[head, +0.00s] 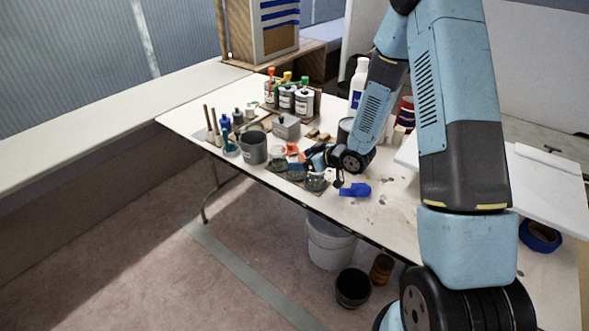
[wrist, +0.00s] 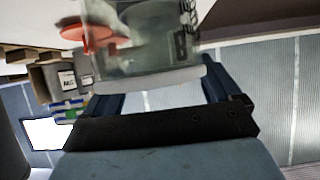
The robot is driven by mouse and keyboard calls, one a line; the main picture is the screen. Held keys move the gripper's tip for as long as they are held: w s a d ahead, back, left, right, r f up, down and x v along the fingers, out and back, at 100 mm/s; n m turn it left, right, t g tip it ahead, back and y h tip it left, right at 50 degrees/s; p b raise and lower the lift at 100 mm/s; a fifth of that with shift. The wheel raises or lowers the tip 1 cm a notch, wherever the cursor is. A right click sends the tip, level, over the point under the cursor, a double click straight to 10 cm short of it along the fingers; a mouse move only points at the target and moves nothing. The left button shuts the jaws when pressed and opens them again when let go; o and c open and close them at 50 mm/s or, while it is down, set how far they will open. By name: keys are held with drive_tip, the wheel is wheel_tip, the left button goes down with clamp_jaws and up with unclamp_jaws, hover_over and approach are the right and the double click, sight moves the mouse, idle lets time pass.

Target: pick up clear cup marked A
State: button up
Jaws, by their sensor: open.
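Several small clear cups stand in a row on a board at the table's front edge in the head view, among them a left one (head: 277,162), a middle one (head: 296,173) and a right one (head: 315,183). Their letters are too small to read there. My gripper (head: 314,160) is low over this row, beside the cups. In the wrist view a clear cup (wrist: 140,45) fills the top middle, with a dark mark that looks like a B. My gripper (wrist: 160,88) is open, its two blue fingers reaching toward that cup. I cannot tell whether they touch it.
A grey metal pot (head: 253,148) stands left of the cups, and a grey block (head: 286,127) is behind. A blue object (head: 355,190) lies to the right. Cans (head: 304,101) and a white bottle (head: 358,82) stand farther back. A white bucket (head: 329,244) is below the table.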

sight(291, 159)
drive_tip(key=x, duration=0.3)
drive_tip(key=shift+w+a, duration=0.1)
drive_tip(key=shift+w, duration=0.05)
drive_tip(key=shift+c, duration=0.3)
drive_tip(key=c, duration=1)
drive_tip(key=shift+r, duration=0.1)
